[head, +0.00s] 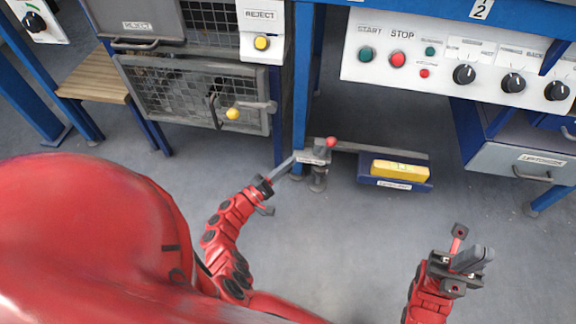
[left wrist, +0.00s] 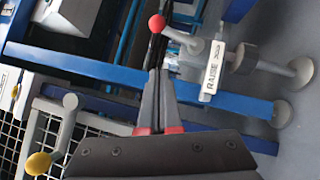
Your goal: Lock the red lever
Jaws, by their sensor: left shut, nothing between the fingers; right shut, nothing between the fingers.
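The red lever has a round red knob (head: 331,142) on a short grey arm, mounted on a bracket with a label at the foot of the blue post. In the left wrist view its knob (left wrist: 157,23) shows just past my fingertips, beside a white label reading RAISE (left wrist: 213,72). My left gripper (head: 291,162) is shut and empty, just left of the lever bracket in the head view. I cannot tell whether the fingertips touch the lever. My right gripper (head: 460,232) is shut and empty, held over the open floor at the lower right.
A mesh door with a yellow-knobbed handle (head: 233,113) is at the upper left. A control panel (head: 440,60) and blue frame stand above. The floor in front is clear.

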